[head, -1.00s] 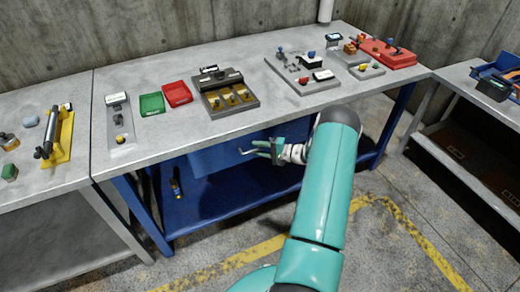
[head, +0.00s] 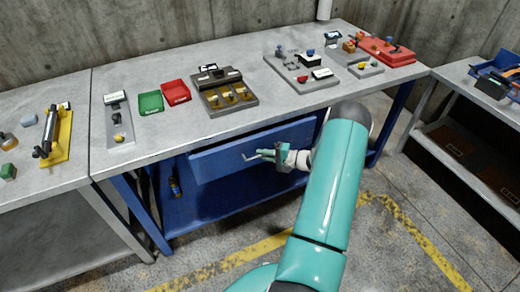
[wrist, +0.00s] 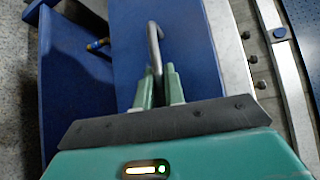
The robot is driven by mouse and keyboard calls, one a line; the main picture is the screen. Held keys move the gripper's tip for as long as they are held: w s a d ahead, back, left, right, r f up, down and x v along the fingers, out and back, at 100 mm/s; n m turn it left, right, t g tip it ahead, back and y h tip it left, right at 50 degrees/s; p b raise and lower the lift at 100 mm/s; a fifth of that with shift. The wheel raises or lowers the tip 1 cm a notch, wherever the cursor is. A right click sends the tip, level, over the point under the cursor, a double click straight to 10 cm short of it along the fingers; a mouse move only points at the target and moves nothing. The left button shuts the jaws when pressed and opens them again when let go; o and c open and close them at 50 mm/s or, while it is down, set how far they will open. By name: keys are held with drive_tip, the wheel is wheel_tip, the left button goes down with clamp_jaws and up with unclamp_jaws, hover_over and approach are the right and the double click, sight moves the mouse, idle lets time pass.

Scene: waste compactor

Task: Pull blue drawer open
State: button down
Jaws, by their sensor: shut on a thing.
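The blue drawer (head: 230,160) sits under the front edge of the grey workbench and stands out from it, with its front face and upper edge visible. In the wrist view the blue drawer front (wrist: 190,50) fills the middle. A curved metal handle (wrist: 154,45) rises from it. My gripper (head: 270,155) is at the drawer front in the head view. In the wrist view its green fingers (wrist: 159,85) are shut on the handle, one on each side. My arm hides the right part of the drawer.
A blue lower shelf (head: 205,205) lies below the drawer. A blue bench leg (head: 140,213) stands at left. The floor in front is clear.

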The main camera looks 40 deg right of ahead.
drive_tip(key=s+a, duration=0.3)
drive_tip(key=s, duration=0.8)
drive_tip(key=s+a, duration=0.3)
drive_tip(key=s, duration=0.9)
drive_tip(key=shift+a, duration=0.35)
drive_tip(key=c, duration=1.5)
unclamp_jaws()
drive_tip(key=v, duration=1.4)
drive_tip(key=shift+r, duration=0.1)
